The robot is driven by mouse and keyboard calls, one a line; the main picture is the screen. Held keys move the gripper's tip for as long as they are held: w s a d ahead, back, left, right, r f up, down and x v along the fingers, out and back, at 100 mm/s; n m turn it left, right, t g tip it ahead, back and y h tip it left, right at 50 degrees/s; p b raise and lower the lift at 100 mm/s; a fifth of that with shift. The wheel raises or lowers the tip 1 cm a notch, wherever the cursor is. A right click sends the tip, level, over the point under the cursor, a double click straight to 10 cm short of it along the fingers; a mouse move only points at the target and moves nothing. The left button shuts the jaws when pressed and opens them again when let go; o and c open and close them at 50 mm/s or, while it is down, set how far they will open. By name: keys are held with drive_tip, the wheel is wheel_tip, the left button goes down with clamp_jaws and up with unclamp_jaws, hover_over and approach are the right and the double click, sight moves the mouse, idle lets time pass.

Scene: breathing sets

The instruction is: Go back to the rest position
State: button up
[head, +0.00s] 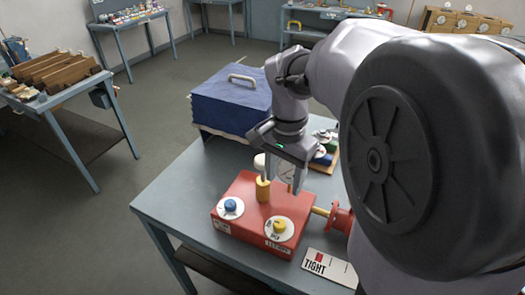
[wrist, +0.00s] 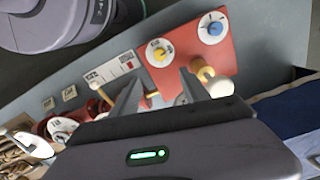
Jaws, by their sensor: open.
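My gripper (head: 281,172) points down just above the back part of a red box (head: 240,206) on the grey table. In the wrist view my gripper (wrist: 156,90) shows its two fingers spread apart over the box, with nothing clearly held between them. The box carries a blue knob (head: 230,206) and a yellow knob (head: 279,226) on white dials. A yellow post (head: 263,188) with a white ball on top stands beside one finger; I cannot tell whether they touch. My arm hides the right side of the table in the head view.
A blue covered box (head: 231,100) with a handle stands behind the red box. A red flanged part (head: 341,217) is at its right, and a card marked TIGHT (head: 328,267) lies in front. Other benches stand farther back, with open floor at left.

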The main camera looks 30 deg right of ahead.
drive_tip(key=s+a+f+n+t+y+b, duration=0.1)
drive_tip(key=s+a+f+n+t+b, duration=0.2)
drive_tip(key=a+b, duration=0.4)
drive_tip(key=s+a+f+n+t+y+b, duration=0.1)
drive_tip(key=s+a+f+n+t+b, duration=0.1)
drive_tip(key=s+a+f+n+b, duration=0.3)
drive_tip(key=s+a+f+b, duration=0.2)
drive_tip(key=s, duration=0.1)
drive_tip(key=shift+s+a+f+t, duration=0.2)
drive_tip(key=shift+s+a+t, duration=0.05)
drive_tip(key=shift+a+t, duration=0.15)
